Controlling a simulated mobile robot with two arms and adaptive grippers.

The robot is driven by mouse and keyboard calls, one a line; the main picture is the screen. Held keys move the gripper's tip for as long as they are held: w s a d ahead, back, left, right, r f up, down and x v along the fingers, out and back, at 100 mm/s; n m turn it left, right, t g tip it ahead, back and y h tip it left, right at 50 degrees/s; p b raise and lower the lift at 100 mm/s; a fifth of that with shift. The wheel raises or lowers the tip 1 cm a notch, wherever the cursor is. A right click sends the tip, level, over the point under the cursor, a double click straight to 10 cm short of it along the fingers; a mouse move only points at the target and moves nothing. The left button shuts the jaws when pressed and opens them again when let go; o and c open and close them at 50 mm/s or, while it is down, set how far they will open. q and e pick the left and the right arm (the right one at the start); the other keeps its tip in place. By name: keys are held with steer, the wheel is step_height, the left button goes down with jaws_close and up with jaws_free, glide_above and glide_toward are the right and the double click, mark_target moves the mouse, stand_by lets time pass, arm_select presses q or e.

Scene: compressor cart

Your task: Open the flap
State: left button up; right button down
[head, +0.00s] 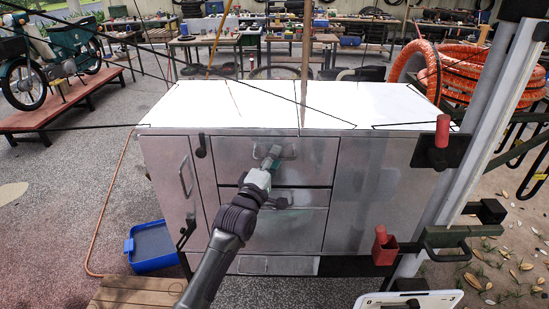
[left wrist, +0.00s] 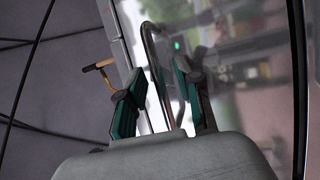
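A grey metal cabinet (head: 378,190) with a bright white top stands in the middle of the head view. Its upper middle front panel (head: 235,155), likely the flap, has a bar handle (head: 292,152). My left gripper (head: 272,153) reaches up from below to this handle. In the left wrist view its green-padded fingers (left wrist: 165,85) stand apart, with the curved metal handle (left wrist: 149,45) running between them. I cannot tell whether either finger touches the bar. The panel looks closed. My right gripper is not in view.
A narrow door with a handle (head: 186,178) is at the cabinet's left, and a lower drawer is under the panel. A blue bin (head: 152,245) stands on the floor at the left. Orange hose (head: 465,65) is coiled at the right. Workbenches and a motorbike (head: 50,60) are behind.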

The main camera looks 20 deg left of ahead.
arm_select(q)
jaws_close()
steer(key=shift+f, duration=0.1)
stand_by(0.3)
